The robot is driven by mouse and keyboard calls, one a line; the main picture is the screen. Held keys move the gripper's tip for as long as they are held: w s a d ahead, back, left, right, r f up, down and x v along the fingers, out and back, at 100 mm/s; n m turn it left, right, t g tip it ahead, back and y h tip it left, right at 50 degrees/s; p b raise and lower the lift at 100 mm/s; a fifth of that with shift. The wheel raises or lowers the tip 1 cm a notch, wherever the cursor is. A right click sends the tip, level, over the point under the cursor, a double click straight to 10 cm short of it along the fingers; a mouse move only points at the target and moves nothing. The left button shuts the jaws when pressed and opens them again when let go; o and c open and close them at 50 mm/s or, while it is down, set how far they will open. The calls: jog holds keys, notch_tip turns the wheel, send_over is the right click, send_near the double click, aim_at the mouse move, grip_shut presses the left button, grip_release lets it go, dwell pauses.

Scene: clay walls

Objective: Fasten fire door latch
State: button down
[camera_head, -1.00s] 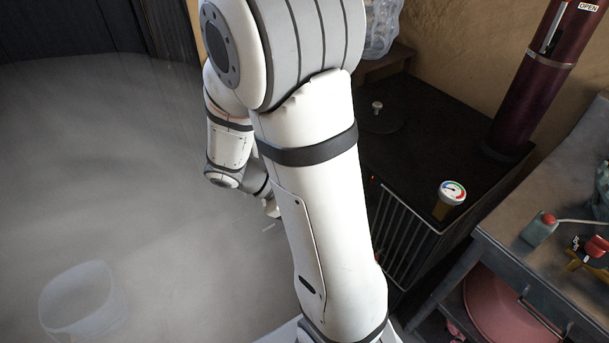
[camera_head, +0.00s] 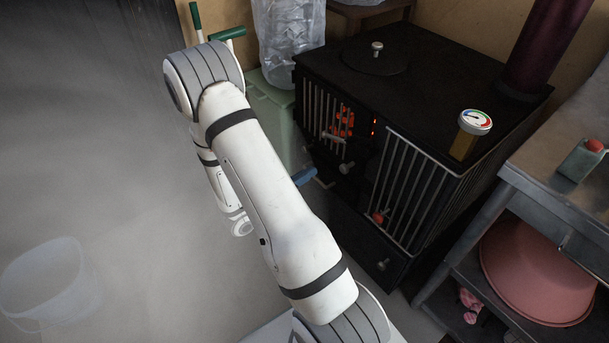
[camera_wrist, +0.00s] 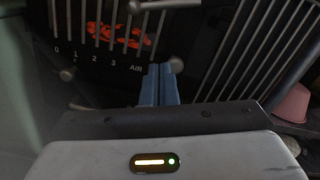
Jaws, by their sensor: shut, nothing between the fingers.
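The black stove (camera_head: 385,130) stands right of my arm, with a barred front. Orange embers (camera_head: 343,122) glow behind the bars and also show in the wrist view (camera_wrist: 118,36). A metal lever (camera_head: 333,138) crosses the front below them; I cannot tell if it is the latch or whether it is fastened. A metal bar (camera_wrist: 165,5) crosses the top of the wrist view. A round knob (camera_wrist: 176,65) is beside my fingertips. My gripper (camera_wrist: 160,72) has blue fingers, shut and empty, close to the stove front; it also shows in the head view (camera_head: 305,178). Contact is unclear.
An air scale (camera_wrist: 95,60) marked 0 to 3 is on the stove front. A gauge (camera_head: 475,122) stands on the stove top. A metal bench (camera_head: 545,190) with a pink basin (camera_head: 530,280) is at right. A translucent bucket (camera_head: 48,285) stands on open floor at left.

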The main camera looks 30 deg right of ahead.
jog(key=w+d+r+b, duration=0.2)
jog(key=d+r, duration=0.2)
jog(key=d, duration=0.3)
jog(key=shift+b, duration=0.4)
jog(key=shift+d, duration=0.1)
jog(key=w+r+p, duration=0.1)
jog(key=r+p, duration=0.1)
jog(key=p, duration=0.3)
jog(key=shift+w+r, duration=0.1)
